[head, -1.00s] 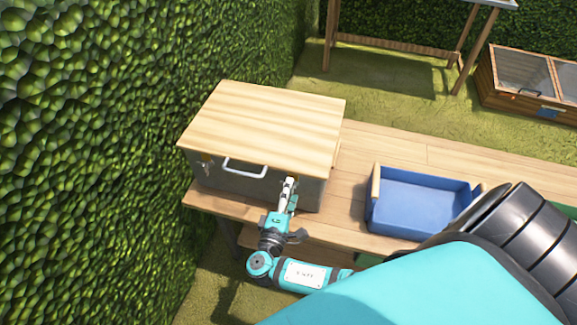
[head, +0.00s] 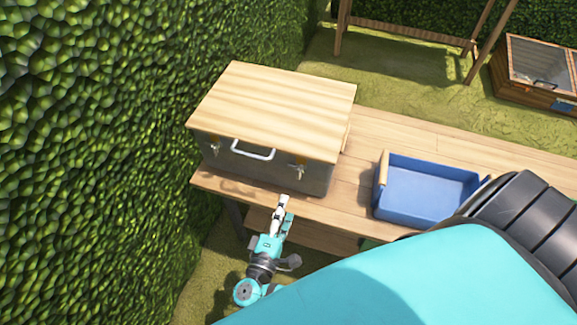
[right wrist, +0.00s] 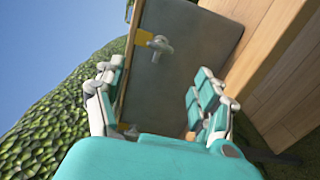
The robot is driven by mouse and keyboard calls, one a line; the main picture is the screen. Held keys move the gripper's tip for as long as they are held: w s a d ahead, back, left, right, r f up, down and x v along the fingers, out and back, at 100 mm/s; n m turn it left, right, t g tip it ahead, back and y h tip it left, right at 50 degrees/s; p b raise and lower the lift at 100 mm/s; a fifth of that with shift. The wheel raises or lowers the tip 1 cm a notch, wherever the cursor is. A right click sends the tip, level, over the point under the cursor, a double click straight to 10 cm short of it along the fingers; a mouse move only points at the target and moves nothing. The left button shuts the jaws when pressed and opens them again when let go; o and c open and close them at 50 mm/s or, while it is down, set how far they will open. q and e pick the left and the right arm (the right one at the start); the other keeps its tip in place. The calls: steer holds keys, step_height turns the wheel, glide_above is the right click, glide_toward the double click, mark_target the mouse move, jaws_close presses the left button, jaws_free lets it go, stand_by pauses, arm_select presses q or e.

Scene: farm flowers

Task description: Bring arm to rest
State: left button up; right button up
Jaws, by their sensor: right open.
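My right gripper (head: 281,208) is in front of the workbench's near edge, just below and apart from a grey box with a wooden lid (head: 275,108). In the right wrist view its two fingers (right wrist: 157,108) are spread apart with nothing between them. The box (right wrist: 185,60) fills the middle of that view, with a latch (right wrist: 157,44) on its front. In the head view the lid lies shut on the box, and a white handle (head: 252,151) and two latches show on its front. My left gripper does not show.
The wooden workbench (head: 345,200) runs to the right. A blue tray (head: 425,190) with a wooden handle stands on it. A tall green hedge (head: 100,120) is close on the left. A cold frame (head: 540,85) and table legs stand on grass behind.

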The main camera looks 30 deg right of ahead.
steer(key=shift+s+a, duration=0.3)
steer(key=shift+a, duration=0.1)
steer(key=s+d+f+n+g+y, duration=0.1)
steer(key=s+d+f+g+y, duration=0.15)
steer(key=f, duration=0.55)
steer(key=s+d+f+n+g+y, duration=0.1)
steer(key=s+f+g+y, duration=0.15)
steer(key=f, duration=0.55)
steer(key=s+d+f+g+y, duration=0.15)
steer(key=s+f, duration=0.25)
steer(key=f, duration=0.4)
steer(key=s+f+m+g+y, duration=0.2)
steer(key=s+f+m+y, duration=0.1)
steer(key=s+f, duration=0.4)
steer(key=s+f+m+g+y, duration=0.2)
steer(key=s+f+m+y, duration=0.2)
steer(key=s, duration=1)
step_height(320, 180, down, 3)
steer(key=shift+f+m, duration=0.1)
steer(key=shift+m, duration=0.3)
steer(key=shift+w, duration=0.1)
